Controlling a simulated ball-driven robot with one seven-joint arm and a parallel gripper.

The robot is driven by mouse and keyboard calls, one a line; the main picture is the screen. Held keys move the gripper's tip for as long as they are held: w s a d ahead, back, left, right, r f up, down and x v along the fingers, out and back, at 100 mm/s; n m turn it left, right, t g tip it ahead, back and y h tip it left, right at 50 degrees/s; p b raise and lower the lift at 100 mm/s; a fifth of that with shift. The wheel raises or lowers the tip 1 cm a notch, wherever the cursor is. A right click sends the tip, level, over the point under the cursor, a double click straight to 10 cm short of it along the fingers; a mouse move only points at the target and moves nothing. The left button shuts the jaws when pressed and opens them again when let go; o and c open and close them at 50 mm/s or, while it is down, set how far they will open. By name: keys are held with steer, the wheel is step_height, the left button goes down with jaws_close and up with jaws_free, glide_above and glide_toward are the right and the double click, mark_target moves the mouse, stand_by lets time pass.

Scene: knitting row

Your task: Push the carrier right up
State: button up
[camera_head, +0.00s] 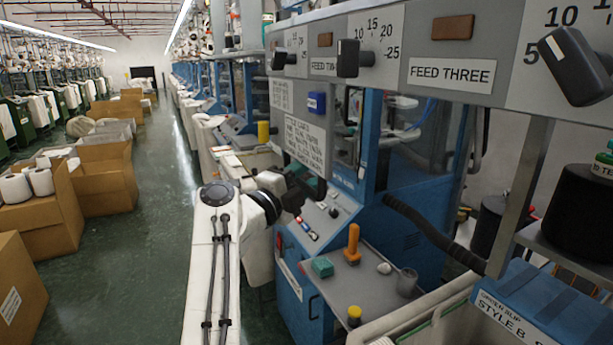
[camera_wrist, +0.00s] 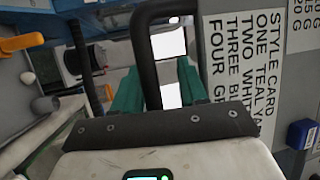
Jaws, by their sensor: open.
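My gripper (camera_head: 308,187) is at the front of the blue machine, just below the style card, in the head view. In the wrist view its two green fingers (camera_wrist: 160,72) stand apart, so it is open. One leg of a black bar-shaped handle (camera_wrist: 146,62) runs between the fingers; the bar bends over to the right at the top. I cannot tell whether the fingers touch it. No part is marked as the carrier, and I cannot tell for certain whether this handle belongs to it. My arm and gripper hide part of the machine here.
The style card (camera_head: 305,142) is on the panel, with a blue block (camera_head: 317,102) above it. Cardboard boxes (camera_head: 107,180) line the left; the aisle floor (camera_head: 160,220) is open.

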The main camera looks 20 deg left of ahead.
steer(key=shift+s+f, duration=0.1)
steer(key=b+v, duration=0.1)
steer(key=v, duration=0.9)
steer(key=shift+s+b, duration=0.3)
steer(key=shift+b, duration=0.1)
steer(key=shift+a, duration=0.15)
